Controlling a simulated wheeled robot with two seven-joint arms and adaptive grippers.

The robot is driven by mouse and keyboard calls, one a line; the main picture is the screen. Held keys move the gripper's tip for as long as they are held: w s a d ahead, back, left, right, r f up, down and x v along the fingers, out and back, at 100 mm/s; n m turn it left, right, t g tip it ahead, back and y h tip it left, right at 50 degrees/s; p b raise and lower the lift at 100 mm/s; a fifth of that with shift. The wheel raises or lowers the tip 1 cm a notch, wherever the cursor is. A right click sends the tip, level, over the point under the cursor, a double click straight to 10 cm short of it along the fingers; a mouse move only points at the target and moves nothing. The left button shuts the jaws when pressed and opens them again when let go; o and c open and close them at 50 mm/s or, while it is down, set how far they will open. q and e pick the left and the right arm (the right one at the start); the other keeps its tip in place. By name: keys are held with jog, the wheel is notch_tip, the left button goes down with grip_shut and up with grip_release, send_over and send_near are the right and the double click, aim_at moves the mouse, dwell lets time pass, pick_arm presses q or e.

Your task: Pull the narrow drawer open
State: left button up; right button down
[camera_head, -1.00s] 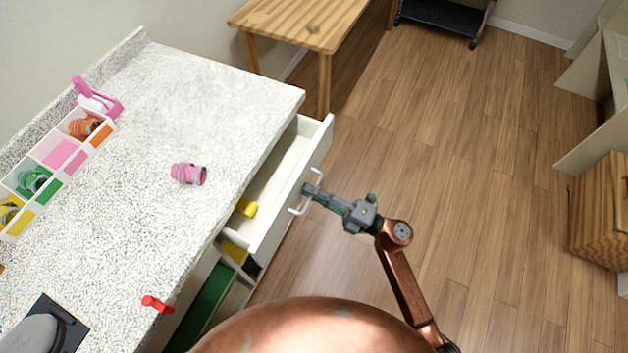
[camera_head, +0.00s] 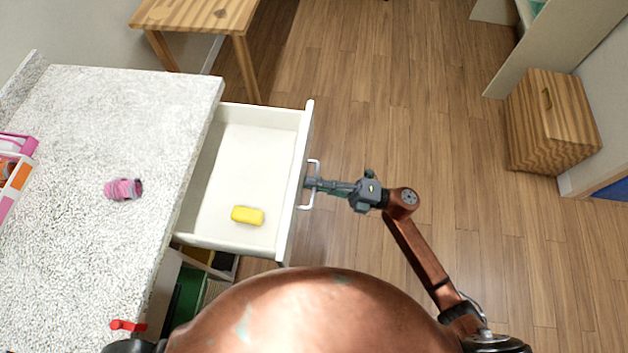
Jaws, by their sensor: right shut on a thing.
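The narrow white drawer (camera_head: 262,120) stands well out from under the speckled counter, its inside in plain view. A yellow block-like item (camera_head: 247,215) lies on the drawer floor near its front right part. A pale bar handle (camera_head: 314,176) is on the drawer's front face. My right gripper (camera_head: 310,183) is shut on this handle, with its arm reaching in from the lower right. My left gripper is not in view.
The speckled counter (camera_head: 90,120) carries a rolled pink towel (camera_head: 123,189) and a coloured divided box (camera_head: 14,180) at the left edge. A red item (camera_head: 128,325) is at its near edge. A wooden table (camera_head: 195,14) and wooden cabinet (camera_head: 552,120) stand beyond open floor.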

jog(key=shift+f, duration=0.1)
jog(key=c, duration=2.3)
grip_release()
jog(key=shift+c, duration=0.2)
jog(key=shift+d, duration=0.2)
jog(key=v, duration=1.1)
jog(key=shift+d, duration=0.35)
jog(key=shift+s, duration=0.1)
